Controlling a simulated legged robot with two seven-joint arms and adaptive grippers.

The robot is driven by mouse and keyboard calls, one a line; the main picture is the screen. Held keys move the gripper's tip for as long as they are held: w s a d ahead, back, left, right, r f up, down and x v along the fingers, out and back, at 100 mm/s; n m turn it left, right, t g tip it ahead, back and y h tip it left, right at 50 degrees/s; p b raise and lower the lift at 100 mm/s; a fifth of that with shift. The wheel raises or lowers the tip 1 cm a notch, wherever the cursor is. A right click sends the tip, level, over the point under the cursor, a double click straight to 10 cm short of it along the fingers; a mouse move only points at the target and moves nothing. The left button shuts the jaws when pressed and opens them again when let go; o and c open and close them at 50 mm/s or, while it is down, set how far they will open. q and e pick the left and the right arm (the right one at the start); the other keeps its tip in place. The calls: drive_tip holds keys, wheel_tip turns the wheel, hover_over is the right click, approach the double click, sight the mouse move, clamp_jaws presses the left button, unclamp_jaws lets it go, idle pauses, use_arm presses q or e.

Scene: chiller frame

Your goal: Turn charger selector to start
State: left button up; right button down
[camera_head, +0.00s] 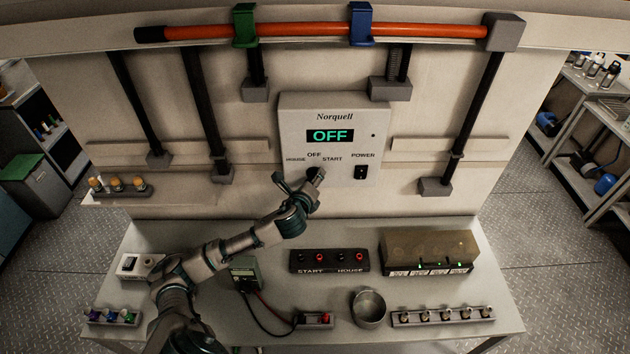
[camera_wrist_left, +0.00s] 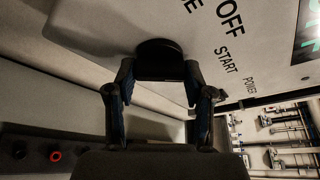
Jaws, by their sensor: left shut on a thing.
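The charger panel (camera_head: 349,104), marked Norquell, is fixed to the upright wall, and its display (camera_head: 330,136) reads OFF in green. Below are the labels HOUSE, OFF and START around the charger selector, which my gripper mostly hides in the head view. In the left wrist view the selector (camera_wrist_left: 158,57) is a dark round knob between my fingers. My left gripper (camera_head: 316,178) is shut on it, with one finger on each side in the left wrist view (camera_wrist_left: 158,80). Which label the knob points at cannot be told. My right gripper is not in view.
A black POWER switch (camera_head: 361,172) sits right of the selector. On the bench stand a START/HOUSE terminal block (camera_head: 329,261), a brown box with green lights (camera_head: 428,248), a metal cup (camera_head: 368,308) and a small green-grey device (camera_head: 245,272) with cables.

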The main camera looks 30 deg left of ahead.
use_arm(q)
drive_tip(key=shift+w+a+r+m+y, duration=0.1)
drive_tip(key=shift+a+r+m+y, duration=0.2)
drive_tip(key=shift+r+m, duration=0.1)
idle(0.3)
drive_tip(key=o, duration=1)
drive_tip(key=shift+o, duration=0.7)
drive_tip(key=shift+w+f, duration=0.1)
drive_tip(key=shift+f, duration=0.25)
drive_tip(key=shift+a, duration=0.1)
drive_tip(key=v, duration=1.1)
drive_tip(key=shift+s+r, duration=0.2)
drive_tip(key=shift+s, duration=0.15)
